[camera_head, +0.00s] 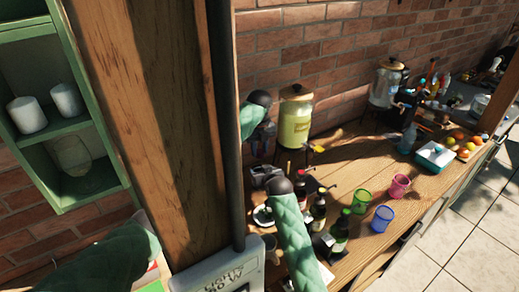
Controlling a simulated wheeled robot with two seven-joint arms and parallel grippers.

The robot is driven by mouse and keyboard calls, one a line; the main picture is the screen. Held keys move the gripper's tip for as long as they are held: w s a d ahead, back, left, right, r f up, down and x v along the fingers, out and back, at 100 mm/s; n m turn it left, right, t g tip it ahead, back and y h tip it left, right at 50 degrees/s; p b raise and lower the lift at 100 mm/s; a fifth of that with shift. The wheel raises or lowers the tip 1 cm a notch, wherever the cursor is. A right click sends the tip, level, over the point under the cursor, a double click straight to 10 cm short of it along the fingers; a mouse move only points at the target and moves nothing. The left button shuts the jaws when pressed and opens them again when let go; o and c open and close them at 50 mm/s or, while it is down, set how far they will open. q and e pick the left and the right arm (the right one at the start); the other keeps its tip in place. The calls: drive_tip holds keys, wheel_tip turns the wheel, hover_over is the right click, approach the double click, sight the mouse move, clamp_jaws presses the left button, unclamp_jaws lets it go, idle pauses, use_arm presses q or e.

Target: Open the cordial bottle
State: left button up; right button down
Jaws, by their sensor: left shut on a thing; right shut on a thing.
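Several dark bottles stand close together on the wooden counter, among them a dark bottle with a pale label (318,212) and a green bottle (339,234). I cannot tell which is the cordial bottle, or whether it is one of these. My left gripper (262,148) is beside the post, partly hidden, above the counter. My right gripper (263,177) is just below it, at the end of the green-sleeved arm that rises from the bottom. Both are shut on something. The held parts are too small and hidden to make out.
A wooden post (160,110) and a grey pole (228,110) block the view on the left. A yellow dispenser (295,118) stands behind the grippers. Green (361,202), pink (399,187) and blue (381,220) cups stand right of the bottles.

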use_arm(q)
drive_tip(key=n, duration=1)
drive_tip(key=shift+d+n, duration=0.1)
drive_tip(key=shift+n, duration=1.5)
drive_tip(key=shift+r, duration=0.1)
drive_tip(key=o, duration=1.1)
